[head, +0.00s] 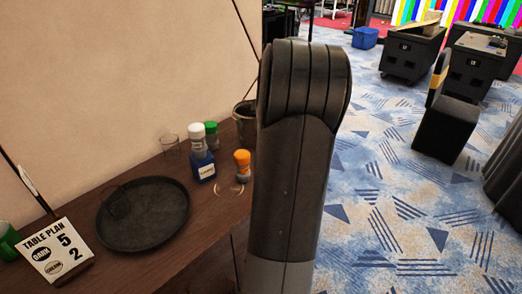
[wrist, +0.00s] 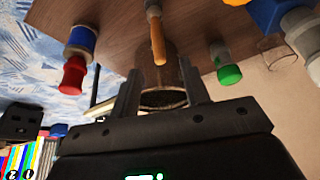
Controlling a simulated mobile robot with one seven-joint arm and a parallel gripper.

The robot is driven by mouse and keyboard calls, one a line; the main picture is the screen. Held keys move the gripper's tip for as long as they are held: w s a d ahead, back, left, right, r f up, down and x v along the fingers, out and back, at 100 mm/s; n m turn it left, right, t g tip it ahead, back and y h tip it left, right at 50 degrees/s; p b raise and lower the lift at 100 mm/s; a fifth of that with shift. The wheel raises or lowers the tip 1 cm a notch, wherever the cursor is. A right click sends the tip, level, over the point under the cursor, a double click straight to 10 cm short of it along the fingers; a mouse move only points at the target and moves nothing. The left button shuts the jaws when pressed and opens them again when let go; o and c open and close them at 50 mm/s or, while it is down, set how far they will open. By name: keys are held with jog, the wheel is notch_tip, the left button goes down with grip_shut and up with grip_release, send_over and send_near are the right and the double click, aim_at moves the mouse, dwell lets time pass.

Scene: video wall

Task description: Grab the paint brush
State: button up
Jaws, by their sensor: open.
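The paint brush (wrist: 157,40) shows in the wrist view at the top middle, with an orange-brown handle and a pale metallic part at its upper end. The wrist view is upside down, with the table at the top. My gripper (wrist: 159,68) is open and empty. In the picture, the brush's handle end lies between the two fingertips; I cannot tell the depth gap or whether they touch. I cannot make out the brush in the head view, where my arm covers part of the table. My gripper is not visible there.
A red-capped blue bottle (wrist: 76,60) and a green-capped bottle (wrist: 224,62) flank the brush. A dark pot (head: 241,112) stands behind. A white-capped blue bottle (head: 203,165), orange-capped bottle (head: 242,164), round black tray (head: 145,240) and table-plan sign (head: 56,252) are on the table (head: 228,206).

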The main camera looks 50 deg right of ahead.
jog(key=x, duration=0.8)
jog(key=shift+f, duration=0.35)
jog(key=shift+c, duration=0.4)
grip_shut()
